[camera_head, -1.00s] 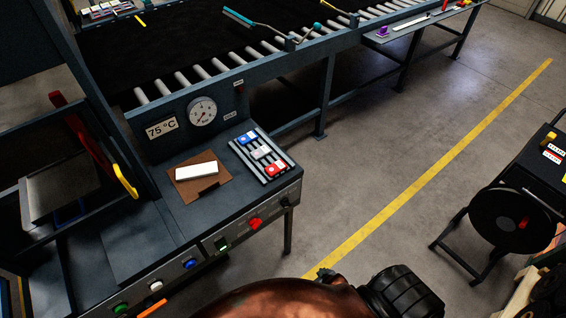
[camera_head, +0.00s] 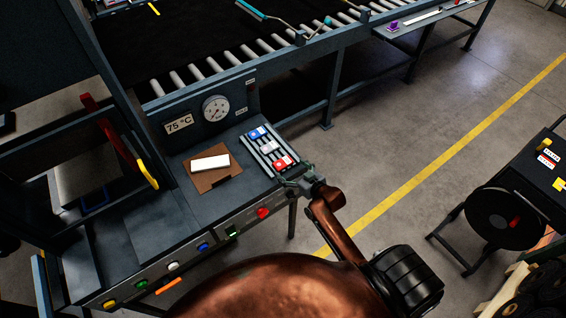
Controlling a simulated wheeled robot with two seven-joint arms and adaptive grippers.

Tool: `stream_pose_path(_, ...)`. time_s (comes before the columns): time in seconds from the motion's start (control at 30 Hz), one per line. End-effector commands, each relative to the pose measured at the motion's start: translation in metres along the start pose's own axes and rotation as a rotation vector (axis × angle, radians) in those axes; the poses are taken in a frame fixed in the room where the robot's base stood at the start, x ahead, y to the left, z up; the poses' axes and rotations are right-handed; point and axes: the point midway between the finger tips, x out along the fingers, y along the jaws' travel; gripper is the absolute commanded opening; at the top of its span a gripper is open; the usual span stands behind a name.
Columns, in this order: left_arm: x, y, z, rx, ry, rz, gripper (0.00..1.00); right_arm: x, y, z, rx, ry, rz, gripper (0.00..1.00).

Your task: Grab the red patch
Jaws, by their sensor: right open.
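The red patch (camera_head: 281,163) lies at the near right end of a slotted rack (camera_head: 258,157) on the press's side shelf. A white patch (camera_head: 268,147) and a blue patch (camera_head: 256,133) lie behind it in the same rack. My right gripper (camera_head: 292,178) is at the shelf's right front corner, just in front of and to the right of the red patch. It is open, and its fingers look small and dark against the shelf edge. I cannot tell whether they touch the rack. My left gripper is not in view.
A white block (camera_head: 210,162) lies on a brown board (camera_head: 214,179) left of the rack. A gauge (camera_head: 216,108) stands behind. Coloured buttons, including a red one (camera_head: 263,213), line the front panel. A roller conveyor (camera_head: 230,60) runs behind. A cable reel (camera_head: 503,217) stands at right.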

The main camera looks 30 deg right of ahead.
Motion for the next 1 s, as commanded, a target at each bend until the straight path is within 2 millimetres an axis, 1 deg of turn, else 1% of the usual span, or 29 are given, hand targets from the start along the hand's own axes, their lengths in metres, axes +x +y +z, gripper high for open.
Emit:
stream_pose_path(0.17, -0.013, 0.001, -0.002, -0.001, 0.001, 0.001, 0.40, 0.025, 0.001, -0.008, 0.002, 0.001, -0.001, 0.82)
stream_pose_path(0.3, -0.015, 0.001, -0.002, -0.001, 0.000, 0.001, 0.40, 0.041, 0.002, -0.005, 0.000, 0.001, 0.000, 0.82)
stream_pose_path(0.4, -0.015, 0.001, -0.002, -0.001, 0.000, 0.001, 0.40, 0.046, 0.002, -0.004, 0.001, 0.000, 0.000, 0.82)
stream_pose_path(0.6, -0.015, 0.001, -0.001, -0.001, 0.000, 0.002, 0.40, 0.046, 0.002, -0.004, 0.000, 0.001, 0.000, 0.82)
stream_pose_path(0.67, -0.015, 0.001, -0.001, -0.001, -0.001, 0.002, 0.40, 0.046, 0.002, -0.004, 0.000, 0.000, 0.000, 0.78)
stream_pose_path(1.0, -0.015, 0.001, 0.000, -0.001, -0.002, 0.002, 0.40, 0.046, 0.002, -0.004, 0.000, 0.000, 0.000, 0.55)
